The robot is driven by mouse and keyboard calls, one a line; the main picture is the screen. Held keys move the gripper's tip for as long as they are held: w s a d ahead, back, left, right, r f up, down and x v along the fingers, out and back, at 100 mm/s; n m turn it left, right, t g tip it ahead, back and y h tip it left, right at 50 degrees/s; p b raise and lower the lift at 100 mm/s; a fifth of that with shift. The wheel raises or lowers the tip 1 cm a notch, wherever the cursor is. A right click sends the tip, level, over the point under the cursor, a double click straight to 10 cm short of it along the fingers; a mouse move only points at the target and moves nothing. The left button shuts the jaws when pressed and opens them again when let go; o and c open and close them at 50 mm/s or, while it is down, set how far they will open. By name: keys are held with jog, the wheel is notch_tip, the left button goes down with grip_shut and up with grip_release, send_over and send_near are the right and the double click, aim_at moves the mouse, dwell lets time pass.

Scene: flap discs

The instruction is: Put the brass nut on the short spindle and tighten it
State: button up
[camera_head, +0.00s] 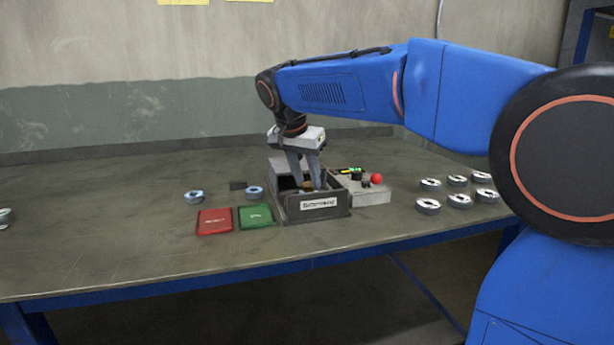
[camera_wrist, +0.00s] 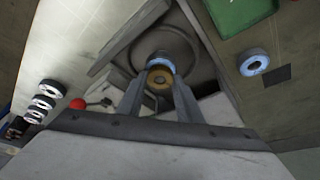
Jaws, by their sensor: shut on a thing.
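The brass nut (camera_wrist: 160,76) is between the tips of my gripper (camera_wrist: 160,88), which is shut on it. A small brass patch of the nut (camera_head: 308,185) shows in the head view. My gripper (camera_head: 307,180) points down into the open dark box (camera_head: 289,210). In the wrist view a round grey plate (camera_wrist: 188,42) lies inside the box, with a pale blue ring (camera_wrist: 160,60) just beyond the nut. The short spindle cannot be made out; the nut and fingers cover that spot. I cannot tell whether the nut touches a spindle.
A grey control block with a red knob (camera_head: 376,178) stands right of the box. Red (camera_head: 214,221) and green (camera_head: 255,216) mats lie left of it, with two discs (camera_head: 194,197) (camera_head: 254,192) behind. Several discs (camera_head: 428,206) lie at the right. The front left table is clear.

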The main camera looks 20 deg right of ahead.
jog(key=shift+f, duration=0.4)
jog(key=m, duration=0.2)
jog(key=m+g, duration=0.1)
jog(key=m, duration=0.1)
jog(key=shift+w+g+h, duration=0.2)
jog(key=shift+g+h, duration=0.1)
jog(key=shift+h, duration=0.1)
jog(key=m, duration=0.2)
jog(key=m+g, duration=0.1)
jog(key=m, duration=0.1)
jog(key=shift+w+a+g, duration=0.1)
jog(key=shift+w+g, duration=0.1)
jog(key=shift+g, duration=0.1)
jog(key=m+g, duration=0.1)
jog(key=m, duration=0.3)
jog(key=shift+f, duration=0.1)
jog(key=m, duration=0.1)
jog(key=m+g, duration=0.1)
jog(key=m, duration=0.1)
jog(key=shift+w+g, duration=0.2)
jog(key=shift+g, duration=0.1)
jog(key=m+y, duration=0.1)
jog(key=m, duration=0.2)
jog(key=shift+w+g, duration=0.1)
jog(key=shift+g, duration=0.3)
